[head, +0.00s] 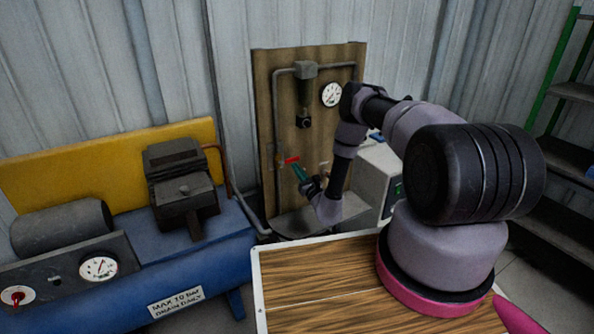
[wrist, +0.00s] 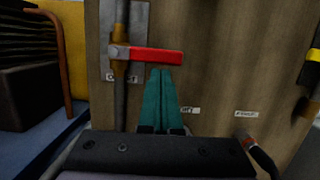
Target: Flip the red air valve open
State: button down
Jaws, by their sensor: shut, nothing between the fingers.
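The red air valve handle (head: 291,160) is on the left pipe of a wooden panel in the head view. In the wrist view the red handle (wrist: 157,57) points to the right, level, from a brass valve body (wrist: 119,52) on the vertical pipe. My gripper (head: 297,170) has green fingers, shut and empty.
The wooden panel (head: 265,100) carries a round gauge (head: 331,94) and a grey filter unit (head: 305,72). A blue compressor (head: 200,250) with a yellow guard (head: 100,160) stands to the left. A brown pipe (wrist: 62,60) rises left of the panel. Another yellow-marked fitting (wrist: 314,68) is at the right.

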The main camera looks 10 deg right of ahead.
jog(key=shift+w+d+r+n+y, duration=0.15)
jog(key=shift+r+n+y, duration=0.25)
jog(key=shift+n, duration=0.5)
jog(key=n, duration=0.1)
jog(key=r+n, duration=0.1)
jog(key=n+g+y, duration=0.1)
jog(key=shift+d+r+n, duration=0.25)
jog(key=shift+r+n, duration=0.15)
jog(key=s+a+r+n+g+y, duration=0.1)
jog(key=a+r+n+g, duration=0.2)
jog(key=n, duration=1.1)
notch_tip(320, 180, up, 3)
jog(key=shift+a+r, duration=0.1)
jog(key=shift+a, duration=0.2)
jog(key=shift+s+a, duration=0.15)
